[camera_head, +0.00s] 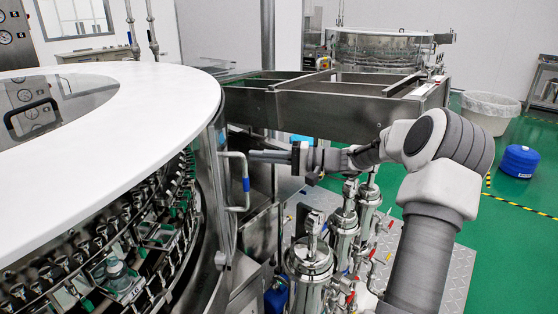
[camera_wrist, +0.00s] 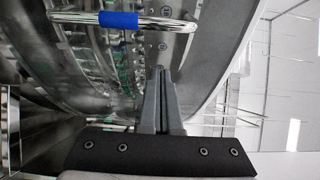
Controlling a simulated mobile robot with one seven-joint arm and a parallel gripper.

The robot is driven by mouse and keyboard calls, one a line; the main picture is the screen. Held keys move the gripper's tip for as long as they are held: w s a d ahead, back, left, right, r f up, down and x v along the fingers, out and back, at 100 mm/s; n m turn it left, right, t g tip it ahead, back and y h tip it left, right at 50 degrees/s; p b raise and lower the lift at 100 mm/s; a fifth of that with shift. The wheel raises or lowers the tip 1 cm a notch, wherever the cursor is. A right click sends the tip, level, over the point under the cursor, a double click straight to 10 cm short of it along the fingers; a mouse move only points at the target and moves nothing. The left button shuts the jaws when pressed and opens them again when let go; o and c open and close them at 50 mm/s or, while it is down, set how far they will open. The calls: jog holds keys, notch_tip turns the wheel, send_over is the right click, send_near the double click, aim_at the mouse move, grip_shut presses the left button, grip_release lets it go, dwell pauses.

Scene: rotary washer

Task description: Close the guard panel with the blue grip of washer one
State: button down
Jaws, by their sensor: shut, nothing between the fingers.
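The large rotary washer (camera_head: 110,120) with a white top fills the left of the head view. Its guard panel (camera_head: 222,190) shows nearly edge-on and carries a bar handle (camera_head: 233,154) with a blue grip (camera_head: 246,184). In the wrist view the blue grip (camera_wrist: 118,20) is on the handle at the top, before the steel of the panel (camera_wrist: 178,48). My gripper (camera_head: 252,156) is shut and empty, pointing left close to the handle, above the blue grip. In the wrist view its fingertips (camera_wrist: 158,70) are below the handle bar and right of the blue grip. I cannot tell whether they touch the handle.
Steel filter housings (camera_head: 308,262) with red valve levers stand below my arm. A steel conveyor frame (camera_head: 345,112) runs behind it to a second washer (camera_head: 380,48). A white bin (camera_head: 490,112) and a blue container (camera_head: 519,161) are on the green floor at right.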

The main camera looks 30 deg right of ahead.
jog(key=shift+s+a+b, duration=0.35)
jog(key=shift+s+a, duration=0.9)
jog(key=shift+a, duration=0.2)
jog(key=shift+s, duration=0.1)
